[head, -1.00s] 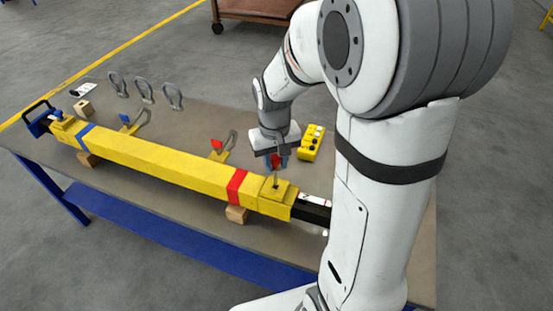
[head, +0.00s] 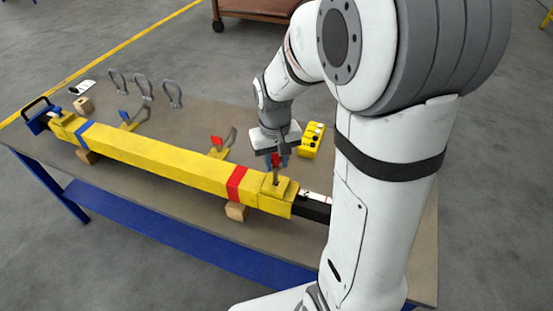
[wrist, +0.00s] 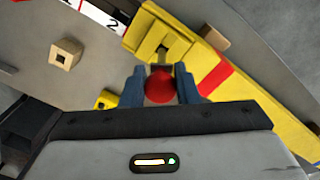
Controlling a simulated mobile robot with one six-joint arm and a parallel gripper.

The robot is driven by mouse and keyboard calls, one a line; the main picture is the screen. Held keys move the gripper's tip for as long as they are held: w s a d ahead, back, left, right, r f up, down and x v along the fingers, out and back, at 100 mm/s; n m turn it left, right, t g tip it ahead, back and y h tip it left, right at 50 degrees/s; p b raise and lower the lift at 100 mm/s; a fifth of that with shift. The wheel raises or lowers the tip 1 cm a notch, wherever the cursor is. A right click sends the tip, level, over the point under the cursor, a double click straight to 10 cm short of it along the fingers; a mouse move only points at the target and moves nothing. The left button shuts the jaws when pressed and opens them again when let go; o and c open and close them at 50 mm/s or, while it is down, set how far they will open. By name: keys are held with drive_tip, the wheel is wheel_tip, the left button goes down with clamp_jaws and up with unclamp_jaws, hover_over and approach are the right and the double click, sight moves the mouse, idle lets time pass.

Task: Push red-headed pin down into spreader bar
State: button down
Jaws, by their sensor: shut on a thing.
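The yellow spreader bar (head: 160,157) lies across the table on wooden blocks, with a blue band at its left and a red band near its right end. A raised yellow collar with a dark slot (wrist: 177,47) is at the right end. My gripper (head: 277,162) is above this collar, its blue fingers shut on the red-headed pin (wrist: 160,87). The red head is between the fingers. The grey shank (head: 276,178) points down at the collar; its lower tip is at the slot, and how deep it sits I cannot tell.
A yellow control box (head: 312,140) stands behind the gripper. A wooden block (wrist: 66,54) shows in the wrist view.

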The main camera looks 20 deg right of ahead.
sight(276, 177)
drive_tip(key=shift+f+b, duration=2.6)
drive_tip(key=shift+f, duration=0.7)
drive_tip(key=c, duration=1)
unclamp_jaws()
drive_tip(key=shift+c, duration=0.2)
wheel_tip(276, 177, up, 8)
drive_tip(key=shift+a+f, duration=0.1)
drive_tip(key=shift+a, duration=0.05)
drive_tip(key=shift+s, duration=0.1)
